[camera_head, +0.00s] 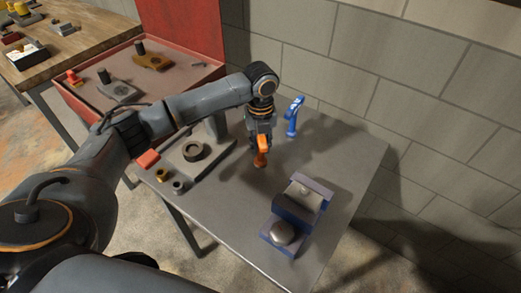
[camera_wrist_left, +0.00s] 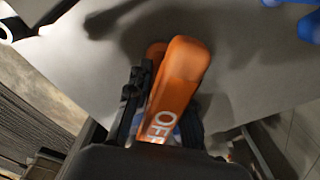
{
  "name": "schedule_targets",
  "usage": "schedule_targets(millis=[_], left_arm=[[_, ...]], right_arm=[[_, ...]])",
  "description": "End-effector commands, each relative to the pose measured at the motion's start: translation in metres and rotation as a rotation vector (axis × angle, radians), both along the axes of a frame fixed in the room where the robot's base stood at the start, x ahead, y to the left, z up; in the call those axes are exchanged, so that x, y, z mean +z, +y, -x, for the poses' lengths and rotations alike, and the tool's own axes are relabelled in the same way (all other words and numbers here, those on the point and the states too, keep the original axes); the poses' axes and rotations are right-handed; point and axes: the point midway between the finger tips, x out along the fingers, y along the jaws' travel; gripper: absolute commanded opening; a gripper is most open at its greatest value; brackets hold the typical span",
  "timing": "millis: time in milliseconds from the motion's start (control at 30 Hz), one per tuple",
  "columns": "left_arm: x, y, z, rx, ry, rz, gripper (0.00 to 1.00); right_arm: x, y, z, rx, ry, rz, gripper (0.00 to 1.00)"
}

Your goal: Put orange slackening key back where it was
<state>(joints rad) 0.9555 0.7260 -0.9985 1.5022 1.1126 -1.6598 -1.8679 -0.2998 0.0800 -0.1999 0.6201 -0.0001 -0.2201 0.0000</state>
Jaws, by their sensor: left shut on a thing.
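The orange slackening key (camera_head: 261,152) is held in my left gripper (camera_head: 260,140) above the grey table. In the left wrist view, the key (camera_wrist_left: 184,72) sticks out from between the dark fingers (camera_wrist_left: 160,110) and shows white letters, partly hidden by the gripper. The gripper is shut on it. I cannot tell whether the key's lower end touches the table. My right gripper is not in view.
A blue tool (camera_head: 293,115) stands upright behind the gripper. A blue block fixture (camera_head: 297,205) sits at the right front. A grey plate with a ring (camera_head: 193,150) lies left. A red tray (camera_head: 128,76) and wooden bench (camera_head: 75,37) stand beyond. The grey table (camera_head: 340,150) is clear at right.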

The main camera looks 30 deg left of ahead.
Motion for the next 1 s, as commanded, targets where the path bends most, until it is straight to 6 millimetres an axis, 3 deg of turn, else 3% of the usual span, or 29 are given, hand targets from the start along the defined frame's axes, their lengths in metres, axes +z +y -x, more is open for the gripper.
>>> schedule_targets(millis=[233,633,667,733,1000], left_arm=[[-0.027,0.000,-0.001,0.000,-0.001,0.000,0.00],[-0.033,0.000,-0.001,0.000,-0.003,0.000,0.00],[-0.034,0.000,0.000,0.000,-0.001,-0.001,0.28],[-0.034,0.000,0.000,0.000,0.000,0.000,0.42],[-0.034,0.000,0.000,0.001,0.000,0.000,0.45]], right_arm=[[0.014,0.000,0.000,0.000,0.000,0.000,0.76],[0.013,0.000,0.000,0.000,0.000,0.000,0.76],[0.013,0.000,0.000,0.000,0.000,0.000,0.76],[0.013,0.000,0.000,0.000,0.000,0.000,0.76],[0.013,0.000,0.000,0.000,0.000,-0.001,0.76]])
